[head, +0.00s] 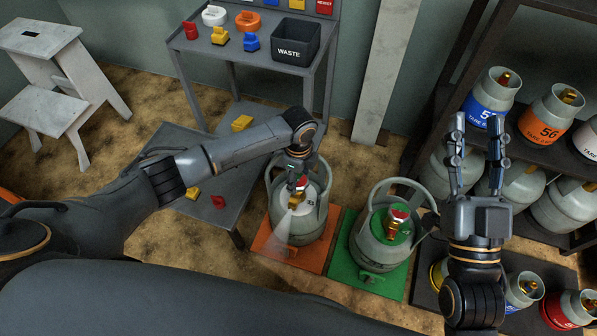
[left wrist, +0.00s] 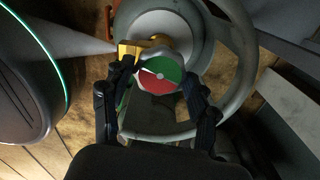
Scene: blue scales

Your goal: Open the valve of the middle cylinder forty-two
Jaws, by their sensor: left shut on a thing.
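A grey gas cylinder (head: 312,222) with a pale collar stands upright on an orange plate (head: 268,244). My left gripper (head: 298,183) reaches down inside its collar and is shut on the valve knob, which has a red and green face (left wrist: 159,75) in the left wrist view. A brass outlet (left wrist: 130,52) sits beside the knob. A pale cone like a jet (left wrist: 75,38) spreads from it. A second cylinder (head: 378,243) with a green top stands on a green plate (head: 341,262). My right gripper (head: 475,135) is open and empty. The cylinders' numbers here are not readable.
A grey table (head: 210,52) at the back holds coloured valve-like pieces and a black WASTE bin (head: 295,42). A dark shelf (head: 537,150) with several cylinders stands at right, one orange-banded (head: 549,122). A low grey platform (head: 225,180) and a step stool (head: 45,105) are at left.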

